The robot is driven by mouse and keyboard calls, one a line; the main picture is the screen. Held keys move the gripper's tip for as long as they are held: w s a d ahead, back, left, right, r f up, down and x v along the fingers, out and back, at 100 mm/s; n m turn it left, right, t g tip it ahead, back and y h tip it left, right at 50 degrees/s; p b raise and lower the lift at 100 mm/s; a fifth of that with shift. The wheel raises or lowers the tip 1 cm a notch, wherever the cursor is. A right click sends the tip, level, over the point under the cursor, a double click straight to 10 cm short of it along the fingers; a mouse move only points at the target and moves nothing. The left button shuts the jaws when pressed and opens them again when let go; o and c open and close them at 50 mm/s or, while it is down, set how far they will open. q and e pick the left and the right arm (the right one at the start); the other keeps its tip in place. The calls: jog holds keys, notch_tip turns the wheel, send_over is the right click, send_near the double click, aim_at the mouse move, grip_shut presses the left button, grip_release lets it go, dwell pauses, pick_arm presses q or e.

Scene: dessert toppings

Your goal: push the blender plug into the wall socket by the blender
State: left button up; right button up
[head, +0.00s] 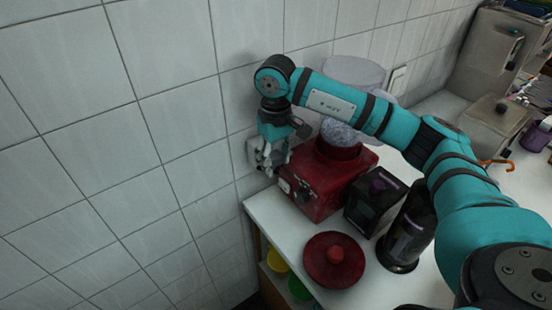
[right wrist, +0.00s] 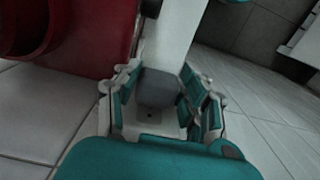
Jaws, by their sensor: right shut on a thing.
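The red blender (head: 318,190) stands on the white counter against the tiled wall; its red side also shows in the right wrist view (right wrist: 95,40). My right gripper (head: 270,163) is beside the blender's left side, close to a pale wall socket (head: 252,153) that it partly covers. In the right wrist view, my right gripper (right wrist: 163,95) is shut on a small grey block, which looks like the blender plug (right wrist: 157,88). Whether the plug touches the socket is hidden. My left gripper is not in view.
A round red lid (head: 333,262), a dark box (head: 374,203) and a dark bottle (head: 408,235) stand on the counter (head: 262,212) in front of and right of the blender. Yellow and green containers (head: 299,287) sit below it. The wall to the left is bare.

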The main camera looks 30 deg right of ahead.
aim_at(273, 155)
jog(key=shift+b, duration=0.65)
dwell(1.3)
jog(key=shift+w, duration=0.5)
dwell(0.4)
jog(key=o, duration=1.3)
jog(key=shift+r, duration=0.1)
notch_tip(273, 155, up, 12)
jog(key=shift+f, duration=0.1)
jog(key=shift+a, duration=0.1)
